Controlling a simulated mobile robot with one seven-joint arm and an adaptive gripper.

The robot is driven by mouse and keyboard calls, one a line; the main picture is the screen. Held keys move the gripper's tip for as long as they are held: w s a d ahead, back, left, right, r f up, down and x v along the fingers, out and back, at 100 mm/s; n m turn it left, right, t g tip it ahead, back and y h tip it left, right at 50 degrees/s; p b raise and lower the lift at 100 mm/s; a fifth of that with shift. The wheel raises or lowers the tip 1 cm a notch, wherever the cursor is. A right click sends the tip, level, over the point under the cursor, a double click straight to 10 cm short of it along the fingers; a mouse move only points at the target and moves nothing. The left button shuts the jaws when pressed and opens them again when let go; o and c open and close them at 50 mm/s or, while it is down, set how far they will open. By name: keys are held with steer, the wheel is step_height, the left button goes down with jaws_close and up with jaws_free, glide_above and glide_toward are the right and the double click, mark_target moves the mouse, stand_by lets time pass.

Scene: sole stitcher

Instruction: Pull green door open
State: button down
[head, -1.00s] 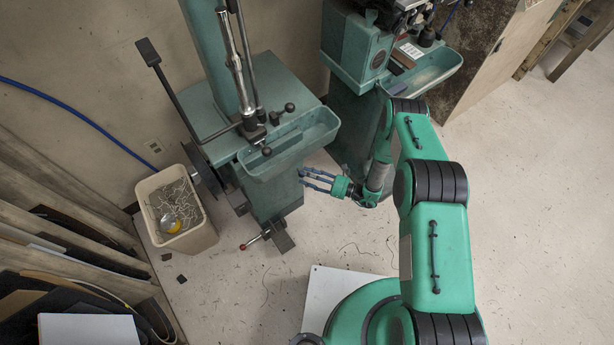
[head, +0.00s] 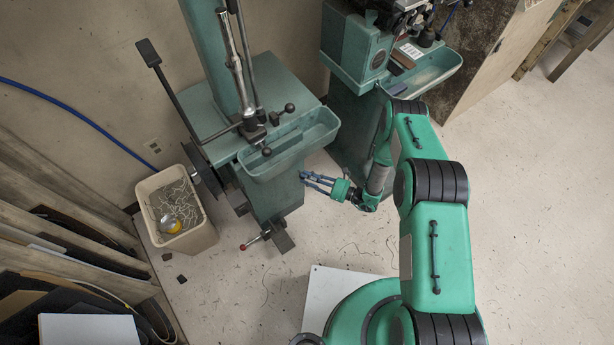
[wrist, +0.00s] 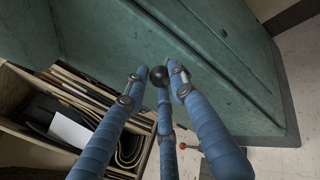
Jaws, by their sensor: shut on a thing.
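The green door is the front panel of the green machine's pedestal, seen in the head view (head: 278,195) and filling the upper part of the wrist view (wrist: 215,60). A round black knob (wrist: 159,76) sticks out from it. My gripper (wrist: 162,82) has blue fingers closed around the knob, with fingertips on both sides and one finger below. In the head view my gripper (head: 305,176) reaches in from the right, at the pedestal's front face. The knob is hidden there. I cannot see a clear gap at the door's edge.
A red-tipped pedal lever (head: 256,239) sticks out at the machine's base. A bin of scraps (head: 207,238) stands to its left. A second green machine (head: 355,125) stands close behind my wrist at the right. The floor in front is open.

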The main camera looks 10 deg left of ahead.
steer(key=s+d+m+t+h+p, duration=0.1)
steer(key=s+d+m+t+p, duration=0.2)
steer(key=s, duration=1.6)
steer(key=s+a+m+t+h+p, duration=0.1)
steer(key=s+a+t+p, duration=0.2)
steer(key=s+p, duration=0.3)
steer(key=shift+s+a+r, duration=0.3)
steer(key=shift+s+a, duration=0.25)
steer(key=shift+s, duration=1.2)
steer(key=shift+f, duration=0.1)
steer(key=c, duration=1.5)
jaws_free()
steer(key=o, duration=0.5)
steer(key=shift+s+f, duration=0.1)
steer(key=shift+c, duration=0.2)
